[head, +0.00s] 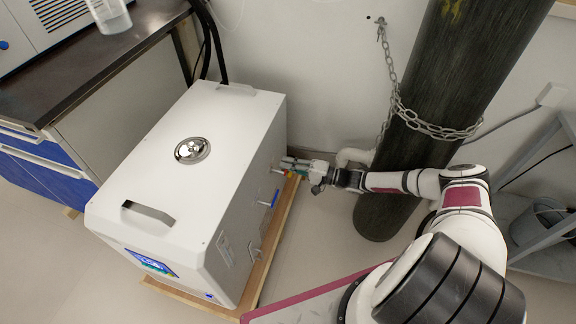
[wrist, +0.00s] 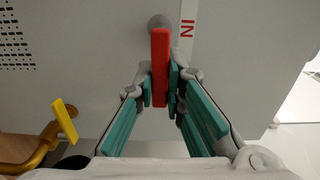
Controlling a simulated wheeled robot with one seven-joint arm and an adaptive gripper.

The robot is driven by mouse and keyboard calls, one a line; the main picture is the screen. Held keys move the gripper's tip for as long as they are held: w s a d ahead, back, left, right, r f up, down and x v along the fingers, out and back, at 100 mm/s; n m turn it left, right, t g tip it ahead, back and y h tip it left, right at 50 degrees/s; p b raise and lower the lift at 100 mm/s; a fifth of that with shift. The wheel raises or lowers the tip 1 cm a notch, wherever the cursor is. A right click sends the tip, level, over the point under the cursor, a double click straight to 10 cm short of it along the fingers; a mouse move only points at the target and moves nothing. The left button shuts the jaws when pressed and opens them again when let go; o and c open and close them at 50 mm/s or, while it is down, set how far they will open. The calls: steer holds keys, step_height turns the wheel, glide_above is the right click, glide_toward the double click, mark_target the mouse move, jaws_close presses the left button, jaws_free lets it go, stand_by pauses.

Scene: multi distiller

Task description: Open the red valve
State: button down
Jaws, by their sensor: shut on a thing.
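The red valve (wrist: 160,66) has a flat red lever that shows in the wrist view, below a grey round stub on the white machine's side panel, beside a label reading "IN". My gripper (wrist: 159,88) is shut on this lever, with a teal finger pad on each side of it. In the head view my gripper (head: 290,166) is at the right side of the white box-shaped distiller (head: 180,165), near its far end. The red lever is too small to make out clearly there.
A yellow lever (wrist: 64,120) on a brass pipe is left of my gripper. A blue-handled valve (head: 269,200) is nearer on the same side. A dark chained cylinder (head: 430,100) stands close to my arm. A bench (head: 90,85) is at left.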

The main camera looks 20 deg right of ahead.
steer(key=shift+f, duration=0.1)
steer(key=c, duration=1.6)
jaws_free()
steer(key=shift+c, duration=0.2)
